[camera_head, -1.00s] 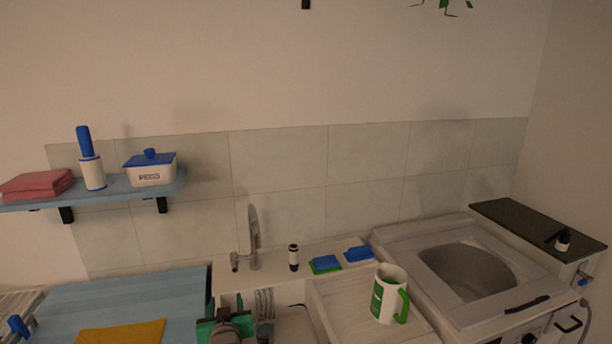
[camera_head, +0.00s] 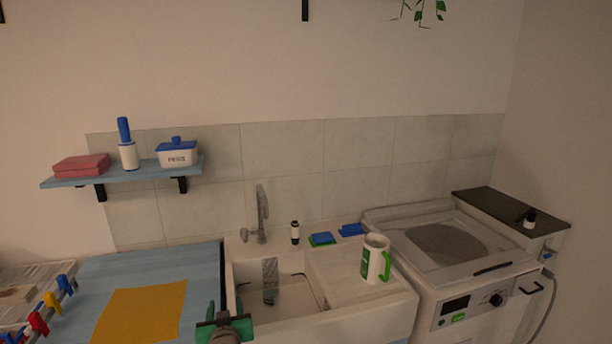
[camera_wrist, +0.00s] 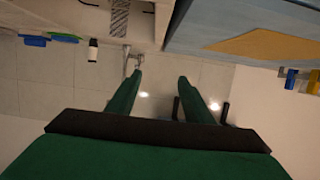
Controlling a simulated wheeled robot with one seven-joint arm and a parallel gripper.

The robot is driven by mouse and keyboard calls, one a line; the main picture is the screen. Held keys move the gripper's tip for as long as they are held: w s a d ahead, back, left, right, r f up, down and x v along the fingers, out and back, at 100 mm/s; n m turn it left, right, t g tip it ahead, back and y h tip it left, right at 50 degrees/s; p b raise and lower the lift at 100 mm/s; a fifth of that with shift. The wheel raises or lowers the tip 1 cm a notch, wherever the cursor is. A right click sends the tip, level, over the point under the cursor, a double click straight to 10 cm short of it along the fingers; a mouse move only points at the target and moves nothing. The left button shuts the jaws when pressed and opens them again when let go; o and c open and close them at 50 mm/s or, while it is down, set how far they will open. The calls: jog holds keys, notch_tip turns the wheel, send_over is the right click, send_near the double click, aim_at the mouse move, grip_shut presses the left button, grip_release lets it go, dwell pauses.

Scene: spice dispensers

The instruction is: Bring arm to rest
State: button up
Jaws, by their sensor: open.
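My gripper (camera_wrist: 160,74) shows in the wrist view with its two green fingers spread apart. Nothing is between them, and pale wall tiles show beyond. In the head view green and grey parts of my arm's end (camera_head: 225,326) show at the bottom edge, in front of the blue worktop and the sink; the fingertips cannot be made out there. A small black-and-white bottle (camera_head: 295,232) stands upright on the sink's back ledge, apart from my gripper. Another small dark bottle (camera_head: 530,218) is on the dark shelf at the right.
A green-and-white mug (camera_head: 375,259) stands on the drainboard. Blue and green sponges (camera_head: 322,239) lie behind it, and the faucet (camera_head: 261,214) rises left of them. A wall shelf (camera_head: 122,174) holds red towels and containers. A washing machine (camera_head: 455,312) stands right.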

jog(key=s+d+f+m+h, duration=0.1)
jog(key=s+d+f, duration=0.6)
jog(key=s+f, duration=0.45)
jog(key=s+d+f+m+h, duration=0.1)
jog(key=s+d+f, duration=0.6)
jog(key=s, duration=0.7)
jog(key=s+d+r, duration=0.2)
jog(key=s, duration=0.7)
jog(key=s+d+r+t+h, duration=0.1)
jog(key=s+d+r, duration=0.1)
jog(key=s, duration=0.7)
jog(key=s+d+r+m+h, duration=0.1)
jog(key=s+d, duration=0.3)
jog(key=s, duration=0.6)
jog(key=shift+r, duration=0.4)
